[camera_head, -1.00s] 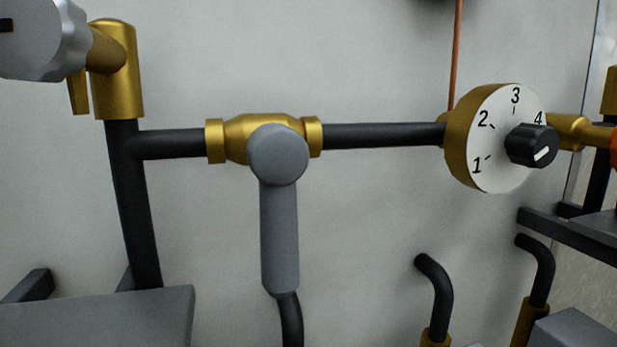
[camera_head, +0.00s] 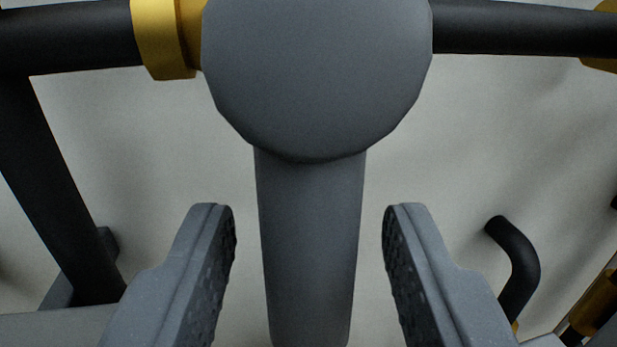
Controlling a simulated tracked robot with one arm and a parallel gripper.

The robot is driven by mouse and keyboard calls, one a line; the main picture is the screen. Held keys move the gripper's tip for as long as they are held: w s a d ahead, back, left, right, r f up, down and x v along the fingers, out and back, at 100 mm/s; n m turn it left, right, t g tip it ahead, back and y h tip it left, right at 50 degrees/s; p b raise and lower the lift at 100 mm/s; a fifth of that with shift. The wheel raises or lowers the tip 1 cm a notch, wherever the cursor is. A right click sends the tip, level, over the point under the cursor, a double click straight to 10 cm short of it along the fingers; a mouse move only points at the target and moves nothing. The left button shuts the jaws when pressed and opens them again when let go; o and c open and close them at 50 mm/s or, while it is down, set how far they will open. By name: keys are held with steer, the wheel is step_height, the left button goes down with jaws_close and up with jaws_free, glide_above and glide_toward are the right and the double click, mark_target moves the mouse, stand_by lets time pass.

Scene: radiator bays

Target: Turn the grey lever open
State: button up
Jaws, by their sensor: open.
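The grey lever (camera_head: 311,240) hangs straight down from its round grey hub (camera_head: 317,70), at right angles to the horizontal black pipe (camera_head: 520,27). The hub covers most of the brass valve body; one brass collar (camera_head: 163,38) shows at its left. My gripper (camera_head: 309,225) is open. One finger is on each side of the lever's arm, with a visible gap on both sides. The fingers do not appear to touch it. The lever's lower end runs down to the bottom edge of the view.
A vertical black pipe (camera_head: 55,190) runs down at the left, near my left finger in the picture. A bent black pipe (camera_head: 516,262) stands at the lower right. A pale wall (camera_head: 440,130) lies behind.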

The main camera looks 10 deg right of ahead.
steer(key=shift+w+d+f, duration=0.1)
steer(key=shift+w, duration=0.55)
jaws_close()
